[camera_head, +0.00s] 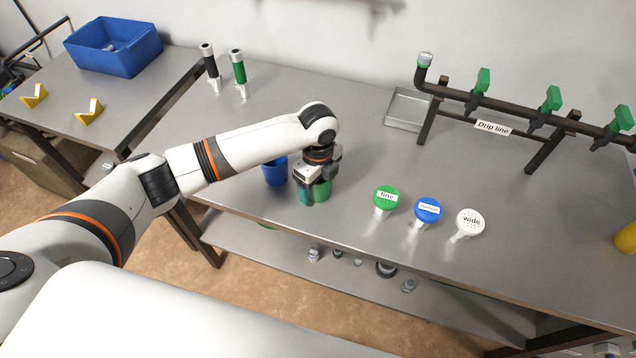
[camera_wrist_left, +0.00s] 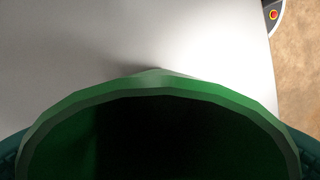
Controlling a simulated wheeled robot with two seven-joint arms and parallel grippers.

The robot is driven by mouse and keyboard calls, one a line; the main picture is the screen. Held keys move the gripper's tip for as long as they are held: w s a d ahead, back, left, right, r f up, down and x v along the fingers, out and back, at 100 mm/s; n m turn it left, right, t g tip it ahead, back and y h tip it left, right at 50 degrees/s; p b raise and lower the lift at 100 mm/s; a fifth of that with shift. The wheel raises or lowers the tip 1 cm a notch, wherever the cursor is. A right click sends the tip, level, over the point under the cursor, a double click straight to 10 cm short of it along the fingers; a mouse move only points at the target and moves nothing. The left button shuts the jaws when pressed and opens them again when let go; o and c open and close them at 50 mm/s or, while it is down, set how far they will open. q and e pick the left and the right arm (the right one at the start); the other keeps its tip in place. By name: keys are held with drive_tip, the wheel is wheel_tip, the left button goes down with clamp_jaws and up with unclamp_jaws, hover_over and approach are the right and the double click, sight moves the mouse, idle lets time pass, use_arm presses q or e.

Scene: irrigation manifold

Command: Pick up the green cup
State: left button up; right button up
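The green cup (camera_head: 321,190) stands near the table's front edge, partly hidden by my left gripper (camera_head: 317,187) in the head view. In the left wrist view, the cup's rim (camera_wrist_left: 160,90) fills the lower part of the picture, its inside dark. The fingers of my left gripper straddle the cup, with dark teal finger parts at both lower corners. I see no clear gap between fingers and cup, but cannot tell whether they grip it. I cannot tell whether the cup rests on the table. My right gripper is in neither view.
A blue cup (camera_head: 275,171) stands close to the left of the gripper. The fine (camera_head: 386,197), medium (camera_head: 427,210) and wide (camera_head: 469,222) heads stand to the right. A drip line manifold (camera_head: 520,110) and grey tray (camera_head: 408,110) are behind. The table middle is clear.

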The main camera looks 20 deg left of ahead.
use_arm(q)
drive_tip(key=c, duration=1)
drive_tip(key=shift+o, duration=0.2)
wheel_tip(320, 180, up, 10)
drive_tip(key=s+a+r+n, duration=0.2)
drive_tip(key=s+n, duration=0.5)
drive_tip(key=n, duration=0.4)
drive_tip(key=s+a+r+n, duration=0.2)
drive_tip(key=s+n, duration=0.4)
drive_tip(key=n, duration=0.5)
drive_tip(key=shift+s+n+b, duration=0.35)
drive_tip(key=shift+n+b, duration=0.05)
